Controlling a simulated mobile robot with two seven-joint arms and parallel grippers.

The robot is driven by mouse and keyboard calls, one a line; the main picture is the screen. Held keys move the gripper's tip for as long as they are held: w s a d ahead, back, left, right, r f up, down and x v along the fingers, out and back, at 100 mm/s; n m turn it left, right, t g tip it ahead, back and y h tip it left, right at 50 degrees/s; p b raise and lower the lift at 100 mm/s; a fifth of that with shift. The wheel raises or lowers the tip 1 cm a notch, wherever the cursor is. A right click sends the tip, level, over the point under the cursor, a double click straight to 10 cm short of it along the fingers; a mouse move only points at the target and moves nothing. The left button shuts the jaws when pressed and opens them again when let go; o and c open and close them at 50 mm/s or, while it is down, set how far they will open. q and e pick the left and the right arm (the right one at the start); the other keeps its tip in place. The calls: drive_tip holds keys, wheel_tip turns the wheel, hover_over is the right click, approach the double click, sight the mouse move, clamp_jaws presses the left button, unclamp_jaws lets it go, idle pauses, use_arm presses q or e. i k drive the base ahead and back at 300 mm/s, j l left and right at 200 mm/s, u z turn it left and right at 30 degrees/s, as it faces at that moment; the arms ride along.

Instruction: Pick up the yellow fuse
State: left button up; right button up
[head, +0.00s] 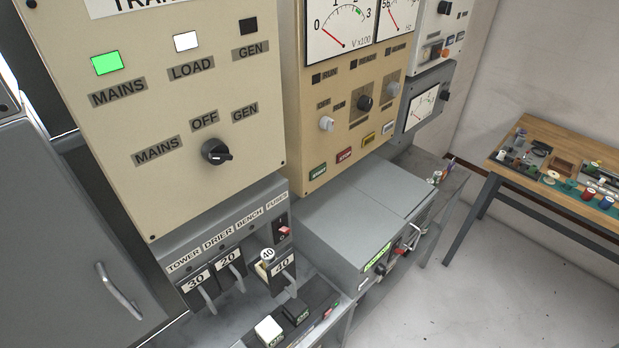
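A small pale-yellow piece (262,271) shows at the BENCH position of the fuse panel, just left of the black fuse carrier marked 40 (283,263). It is partly hidden, and I cannot tell for sure that it is the yellow fuse. A round white tag marked 40 (267,253) is directly above it. Neither of my grippers is in view.
Black carriers marked 30 (196,281) and 20 (229,262) sit to the left. A dark tray (312,311) in front holds a white block (268,330) and a black block (296,312). A grey cabinet (362,215) stands right; a cluttered wooden table (503,165) is farther right. Floor between is clear.

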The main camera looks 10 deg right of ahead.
sight(268, 255)
drive_tip(key=l+u, duration=0.15)
drive_tip(key=i, duration=0.3)
drive_tip(key=k+j+z, duration=0.25)
drive_tip(key=j, duration=0.15)
drive_tip(key=k+j+z, duration=0.2)
drive_tip(key=j, duration=0.15)
drive_tip(key=l+u, duration=0.3)
drive_tip(key=l, duration=0.2)
drive_tip(key=l+u, duration=0.25)
drive_tip(key=l, duration=0.2)
drive_tip(key=l+u, duration=0.45)
drive_tip(key=l, duration=0.9)
